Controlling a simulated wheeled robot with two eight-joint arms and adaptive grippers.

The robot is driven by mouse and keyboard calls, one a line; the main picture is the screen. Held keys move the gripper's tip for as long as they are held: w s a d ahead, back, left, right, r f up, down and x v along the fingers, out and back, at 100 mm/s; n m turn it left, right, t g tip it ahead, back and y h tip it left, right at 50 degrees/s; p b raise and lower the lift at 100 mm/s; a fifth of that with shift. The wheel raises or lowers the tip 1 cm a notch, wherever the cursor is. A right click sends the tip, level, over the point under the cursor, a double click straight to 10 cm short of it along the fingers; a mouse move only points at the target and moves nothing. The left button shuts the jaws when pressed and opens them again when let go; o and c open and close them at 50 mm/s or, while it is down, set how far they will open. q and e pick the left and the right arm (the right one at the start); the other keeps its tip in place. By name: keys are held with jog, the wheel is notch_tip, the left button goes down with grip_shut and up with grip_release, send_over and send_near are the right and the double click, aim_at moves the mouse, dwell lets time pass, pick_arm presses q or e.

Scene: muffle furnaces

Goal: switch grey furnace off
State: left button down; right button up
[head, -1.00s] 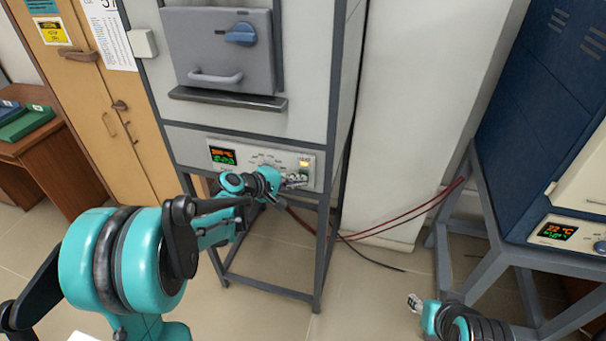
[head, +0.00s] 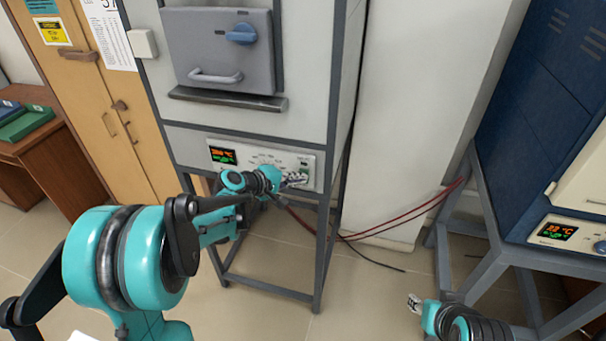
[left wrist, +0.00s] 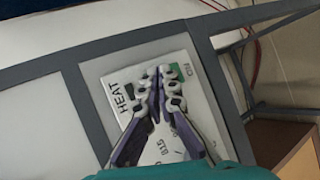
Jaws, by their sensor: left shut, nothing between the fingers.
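The grey furnace (head: 245,122) stands on a grey frame, its door shut. Its control panel (head: 213,163) has a lit display (head: 223,155) with orange and green digits. A small dark green switch (head: 303,163) sits at the panel's right end. Contact cannot be told. My right gripper (head: 413,302) is low at the right, too small to read.
A blue furnace (head: 530,120) on a grey stand is at the right, its display (head: 557,231) lit. Red cables (head: 400,222) run between the stands. A wooden cabinet (head: 110,110) and a desk with binders are at the left. Floor between the stands is mostly clear.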

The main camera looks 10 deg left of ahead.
pick_arm(q)
jog(key=shift+s, duration=0.1)
jog(key=shift+s, duration=0.65)
jog(key=s, duration=0.5)
jog(key=shift+a+f, duration=0.1)
jog(key=shift+f, duration=0.25)
jog(key=s+f+m+g+y+b, duration=0.2)
jog(key=s+m+y, duration=0.5)
jog(key=s, duration=1.6)
jog(key=m+g, duration=0.1)
jog(key=m, duration=0.3)
jog(key=shift+s+d+f+m, duration=0.2)
jog(key=shift+s+f+m, duration=0.1)
jog(key=shift+f, duration=0.1)
